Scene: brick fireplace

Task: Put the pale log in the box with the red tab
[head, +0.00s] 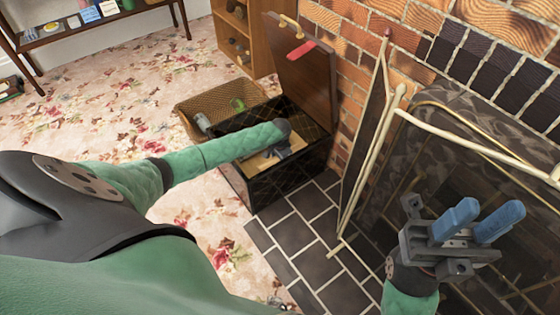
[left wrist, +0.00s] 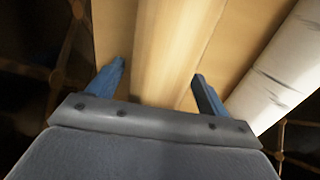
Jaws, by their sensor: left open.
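The black box (head: 290,182) stands by the hearth with its brown lid raised. A red tab (head: 301,50) is on the lid. My left arm reaches over the box, and my left gripper (head: 283,150) is down at its opening, partly hidden by the arm. In the left wrist view, the left gripper (left wrist: 159,72) is open, its blue fingers on either side of a smooth pale tan log (left wrist: 168,45). Whether they touch it I cannot tell. My right gripper (head: 491,212) is open and empty in front of the fire screen.
A whitish log with dark marks (left wrist: 285,65) lies right of the tan one. A wicker basket (head: 210,92) with a green item stands behind the box. The fire screen (head: 430,150) and pale fire-tool rods (head: 366,150) are at right. Tiled hearth (head: 310,225) is clear.

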